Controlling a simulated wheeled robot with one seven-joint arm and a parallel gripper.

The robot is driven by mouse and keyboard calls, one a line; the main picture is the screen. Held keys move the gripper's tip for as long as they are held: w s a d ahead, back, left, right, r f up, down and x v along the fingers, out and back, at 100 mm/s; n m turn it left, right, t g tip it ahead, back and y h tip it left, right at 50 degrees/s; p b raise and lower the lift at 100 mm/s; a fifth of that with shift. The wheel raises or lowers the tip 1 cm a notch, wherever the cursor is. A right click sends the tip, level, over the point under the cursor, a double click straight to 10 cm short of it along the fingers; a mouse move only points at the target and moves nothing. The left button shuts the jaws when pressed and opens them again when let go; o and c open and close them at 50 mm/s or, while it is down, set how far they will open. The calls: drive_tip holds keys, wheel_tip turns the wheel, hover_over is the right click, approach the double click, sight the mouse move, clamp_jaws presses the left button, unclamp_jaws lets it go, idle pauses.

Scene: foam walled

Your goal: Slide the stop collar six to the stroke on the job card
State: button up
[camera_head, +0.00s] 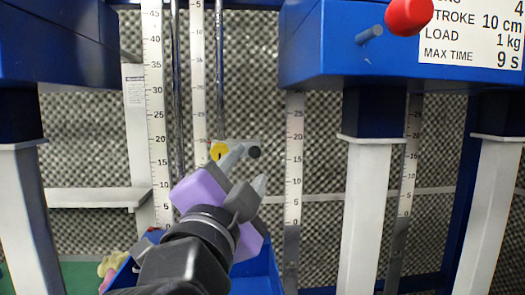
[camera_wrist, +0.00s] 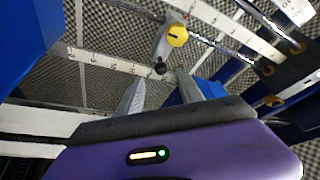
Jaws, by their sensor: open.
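The stop collar is a pale grey block with a yellow knob (camera_head: 218,151) and a dark round-ended peg (camera_head: 254,152), set on upright rods beside a ruler scale (camera_head: 197,90). In the wrist view its grey body (camera_wrist: 163,42) lies just beyond my fingertips. My gripper (camera_head: 249,170) is open, with its fingers close to the dark peg; I cannot tell whether they touch it. The same fingers show in the wrist view (camera_wrist: 161,90). No number six shows on the collar. The job card (camera_head: 474,38) reads stroke 10 cm, load 1 kg, max time 9 s.
A longer ruler (camera_head: 155,110) stands left of the rods, and another ruler (camera_head: 294,150) stands to the right. A red knob (camera_head: 408,15) juts from the blue upper housing. White posts (camera_head: 370,215) flank the space. A blue bin (camera_head: 255,275) lies below my arm.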

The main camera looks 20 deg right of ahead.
sight(254, 155)
drive_tip(key=p+x, duration=0.2)
drive_tip(key=x, duration=0.3)
drive_tip(key=shift+w+r, duration=0.1)
drive_tip(key=shift+r, duration=0.1)
drive_tip(key=shift+x, duration=0.75)
drive_tip(key=shift+f, duration=0.1)
drive_tip(key=shift+c, duration=0.2)
clamp_jaws()
idle(0.4)
